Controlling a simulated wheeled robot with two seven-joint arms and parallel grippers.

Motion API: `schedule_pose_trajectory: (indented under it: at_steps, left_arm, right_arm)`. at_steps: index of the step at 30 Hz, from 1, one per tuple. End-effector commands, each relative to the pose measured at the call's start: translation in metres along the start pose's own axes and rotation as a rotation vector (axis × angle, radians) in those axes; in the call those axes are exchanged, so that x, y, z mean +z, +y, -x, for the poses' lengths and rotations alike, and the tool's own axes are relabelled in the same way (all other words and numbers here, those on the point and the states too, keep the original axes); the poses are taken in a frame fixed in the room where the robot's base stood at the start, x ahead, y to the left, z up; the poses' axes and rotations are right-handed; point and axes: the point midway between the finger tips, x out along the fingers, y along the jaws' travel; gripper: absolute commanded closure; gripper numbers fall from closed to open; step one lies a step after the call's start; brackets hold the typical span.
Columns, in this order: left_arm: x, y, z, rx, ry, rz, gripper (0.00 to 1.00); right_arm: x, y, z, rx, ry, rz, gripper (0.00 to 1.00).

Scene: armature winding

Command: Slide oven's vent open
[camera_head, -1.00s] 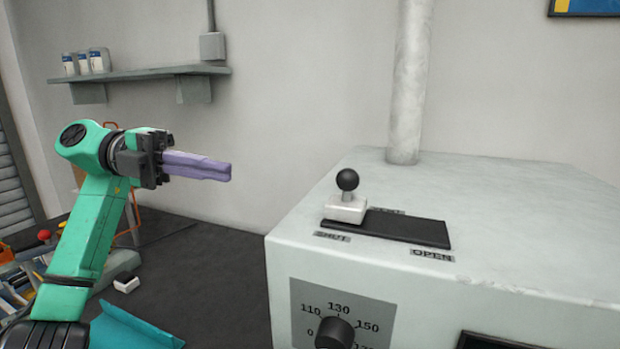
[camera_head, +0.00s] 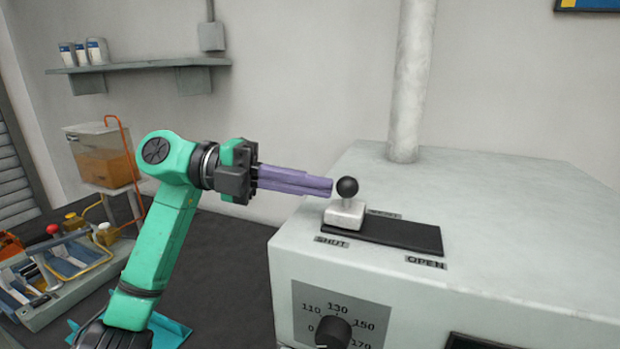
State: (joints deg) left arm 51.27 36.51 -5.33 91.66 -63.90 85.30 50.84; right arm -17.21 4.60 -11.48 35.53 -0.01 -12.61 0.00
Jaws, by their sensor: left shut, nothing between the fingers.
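The oven (camera_head: 500,230) is a pale box at the right with a pipe rising behind its top. Its vent slider is a white block (camera_head: 345,215) with a black ball knob (camera_head: 347,187), at the SHUT end of a dark slot plate (camera_head: 395,236). The OPEN label (camera_head: 426,262) is at the plate's right end. My left gripper (camera_head: 331,187) comes in from the left with its purple fingers shut and empty. In the picture its tips end just left of the knob; I cannot tell whether they touch it. My right gripper is not in view.
A dial (camera_head: 333,332) is on the oven's front. The vertical pipe (camera_head: 410,90) stands behind the slot. A wall shelf (camera_head: 140,68) with several cans is at the back left. A tank of orange liquid (camera_head: 103,155) and a tool tray (camera_head: 70,280) are at the left.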

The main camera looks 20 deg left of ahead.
Motion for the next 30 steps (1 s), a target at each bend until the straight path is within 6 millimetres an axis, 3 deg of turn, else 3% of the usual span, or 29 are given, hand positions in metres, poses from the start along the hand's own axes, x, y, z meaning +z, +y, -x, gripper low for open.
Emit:
schedule_pose_trajectory:
  at_steps: [7, 15, 19, 30]
  left_arm:
    - [-0.001, -0.001, -0.008, 0.002, 0.0, 0.0, 1.0]
    - [-0.013, -0.011, -0.068, 0.003, 0.002, -0.002, 1.0]
    - [-0.018, -0.012, -0.088, 0.001, 0.001, -0.001, 1.0]
    - [-0.019, -0.011, -0.094, 0.001, 0.001, -0.001, 1.0]
  right_arm:
    - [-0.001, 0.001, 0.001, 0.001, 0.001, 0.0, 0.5]
    - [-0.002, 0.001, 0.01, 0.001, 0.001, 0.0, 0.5]
    - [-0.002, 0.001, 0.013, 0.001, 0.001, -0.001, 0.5]
    - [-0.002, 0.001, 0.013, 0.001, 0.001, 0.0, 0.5]
